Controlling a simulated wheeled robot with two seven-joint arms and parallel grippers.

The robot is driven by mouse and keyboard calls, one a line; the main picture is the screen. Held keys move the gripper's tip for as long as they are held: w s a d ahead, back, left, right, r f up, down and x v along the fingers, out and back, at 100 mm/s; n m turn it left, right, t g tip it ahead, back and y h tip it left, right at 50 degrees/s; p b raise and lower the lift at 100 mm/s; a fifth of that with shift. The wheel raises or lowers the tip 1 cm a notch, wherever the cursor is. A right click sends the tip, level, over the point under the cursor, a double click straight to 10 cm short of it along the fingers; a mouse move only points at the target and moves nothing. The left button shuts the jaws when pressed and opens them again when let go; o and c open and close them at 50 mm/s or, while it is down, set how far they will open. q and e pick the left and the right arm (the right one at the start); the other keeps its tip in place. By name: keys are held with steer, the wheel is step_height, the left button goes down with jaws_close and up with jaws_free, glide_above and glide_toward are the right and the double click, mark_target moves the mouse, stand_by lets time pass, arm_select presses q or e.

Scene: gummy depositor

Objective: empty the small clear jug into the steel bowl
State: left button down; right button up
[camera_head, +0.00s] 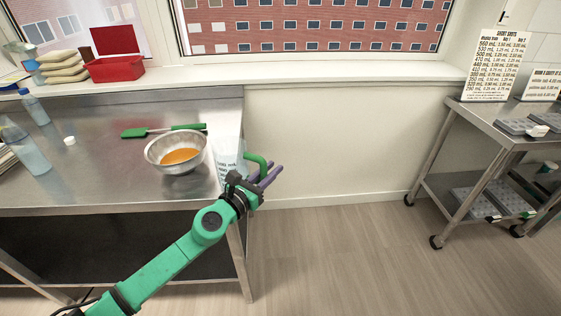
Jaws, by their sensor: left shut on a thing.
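The steel bowl (155,155) stands on the left steel table with orange liquid (181,156) in its bottom. The small clear jug (229,152), with dark markings and a green handle (258,162), is just right of the bowl, by the table's right edge. My left gripper (266,174), with purple fingers, is shut on the jug at its handle. My gripper and wrist hide the jug's lower part. I cannot tell whether liquid is in the jug or whether it touches the table. My right gripper is not in view.
A green spatula (160,131) lies behind the bowl. Clear bottles (27,152) and a white cap (69,141) are at the left. A red box (115,69) sits on the windowsill. A wheeled steel cart (480,118) with trays stands right, beyond open floor.

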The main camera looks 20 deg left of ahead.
mark_target(260, 158)
arm_select(q)
steer(key=shift+s+a+r, duration=0.4)
steer(key=shift+s+r, duration=0.05)
steer(key=shift+r, duration=0.2)
steer(key=shift+a+r+n, duration=0.1)
steer(key=shift+r+n, duration=0.1)
steer(key=shift+n, duration=0.2)
steer(key=shift+w+a+r+n, duration=0.1)
steer(key=shift+w+r+n, duration=0.1)
steer(key=shift+r+n, duration=0.1)
steer(key=shift+a+r, duration=0.2)
steer(key=shift+r, duration=0.15)
steer(key=shift+a+r+n, duration=0.35)
steer(key=shift+r+n, duration=0.15)
steer(key=shift+n, duration=0.2)
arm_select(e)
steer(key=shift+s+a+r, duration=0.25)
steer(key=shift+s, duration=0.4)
